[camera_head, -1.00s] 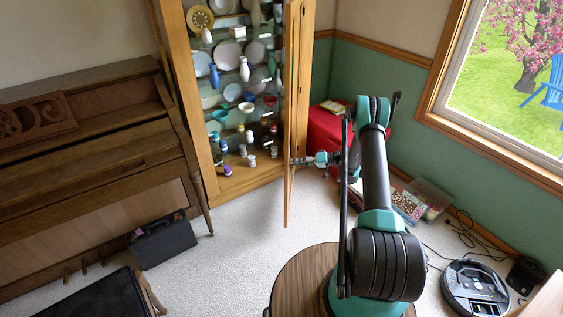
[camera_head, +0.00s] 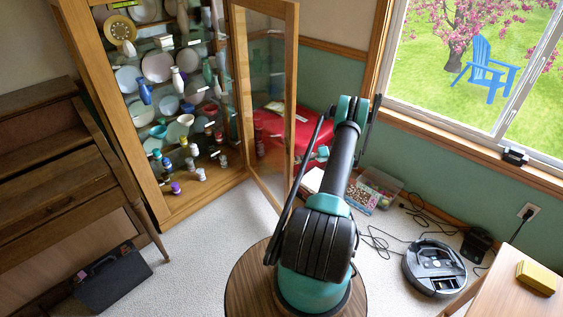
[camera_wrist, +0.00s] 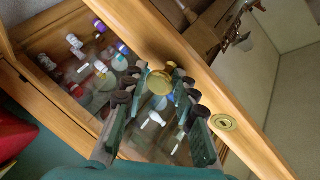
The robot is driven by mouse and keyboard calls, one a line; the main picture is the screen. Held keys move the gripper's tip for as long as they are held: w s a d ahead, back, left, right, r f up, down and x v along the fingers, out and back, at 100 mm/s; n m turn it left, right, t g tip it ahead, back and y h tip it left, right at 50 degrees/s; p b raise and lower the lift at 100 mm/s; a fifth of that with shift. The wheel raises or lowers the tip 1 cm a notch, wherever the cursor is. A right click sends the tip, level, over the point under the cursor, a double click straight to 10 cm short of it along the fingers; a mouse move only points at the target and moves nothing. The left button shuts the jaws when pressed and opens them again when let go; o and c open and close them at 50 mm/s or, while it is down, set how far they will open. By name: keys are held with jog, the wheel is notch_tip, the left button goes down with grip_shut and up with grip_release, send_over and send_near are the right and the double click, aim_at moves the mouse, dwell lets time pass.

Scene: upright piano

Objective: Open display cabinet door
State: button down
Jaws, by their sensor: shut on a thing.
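The display cabinet (camera_head: 98,100) stands at the back left with its glass door (camera_head: 290,70) swung well out to the right, showing the interior. In the wrist view the wooden door frame (camera_wrist: 262,147) runs diagonally, with a brass lock plate (camera_wrist: 224,122) on it. A round gold knob (camera_wrist: 160,82) sits between the fingers of my gripper (camera_wrist: 160,88), which is shut on it. In the head view my arm and the door's edge hide most of the gripper and the knob.
Shelves hold several plates, vases (camera_head: 145,90) and small jars. A piano (camera_head: 60,180) stands left, a black case (camera_head: 112,275) below it. A red-covered thing (camera_head: 285,135) is behind the door. A robot vacuum (camera_head: 434,268) and cables lie right. Carpet before the cabinet is clear.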

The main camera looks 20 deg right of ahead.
jog(key=shift+w+d, duration=0.45)
jog(key=shift+d, duration=0.05)
jog(key=c, duration=1.2)
grip_release()
jog(key=shift+a, duration=0.1)
notch_tip(320, 180, up, 10)
jog(key=shift+c, duration=0.6)
